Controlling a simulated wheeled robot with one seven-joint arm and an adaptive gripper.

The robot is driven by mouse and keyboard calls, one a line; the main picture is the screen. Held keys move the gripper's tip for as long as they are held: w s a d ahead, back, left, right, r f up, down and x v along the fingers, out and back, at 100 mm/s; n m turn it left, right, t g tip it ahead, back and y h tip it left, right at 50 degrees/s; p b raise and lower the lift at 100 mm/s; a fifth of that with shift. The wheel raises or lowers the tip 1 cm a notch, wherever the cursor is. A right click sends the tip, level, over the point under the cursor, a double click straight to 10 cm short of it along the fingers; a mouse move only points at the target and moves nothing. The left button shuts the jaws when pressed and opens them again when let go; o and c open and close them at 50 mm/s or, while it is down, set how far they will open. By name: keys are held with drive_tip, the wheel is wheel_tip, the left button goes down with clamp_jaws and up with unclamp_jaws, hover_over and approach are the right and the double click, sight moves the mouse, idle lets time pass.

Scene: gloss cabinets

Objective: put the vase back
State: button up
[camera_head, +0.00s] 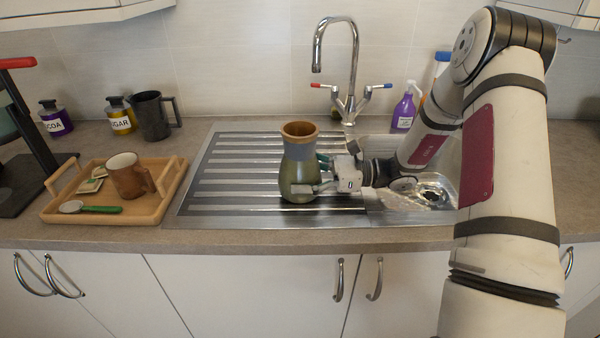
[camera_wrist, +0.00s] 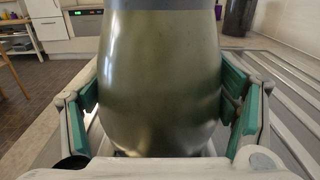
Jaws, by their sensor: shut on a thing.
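The vase (camera_head: 300,165) is olive green below, with a grey-blue neck and a brown rim. It stands upright at the right part of the ribbed metal drainboard (camera_head: 225,180); whether its base touches the metal is hard to tell. My gripper (camera_head: 318,175) reaches it from the right and is shut on its body, with a finger on each side. In the wrist view the vase (camera_wrist: 160,80) fills the middle, between the green finger pads of my gripper (camera_wrist: 165,110).
A wooden tray (camera_head: 150,213) with a brown mug (camera_head: 130,175) and a green-handled spoon lies left of the drainboard. A dark jug (camera_head: 151,115) and labelled jars stand behind it. The tap (camera_head: 350,75) rises behind the vase. The sink basin (camera_head: 450,165) is at right, beside a purple bottle (camera_head: 404,108).

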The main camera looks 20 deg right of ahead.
drive_tip(key=o, duration=1.9)
drive_tip(key=shift+c, duration=0.2)
drive_tip(key=shift+o, duration=0.2)
drive_tip(key=shift+r, duration=0.1)
drive_tip(key=v, duration=1.2)
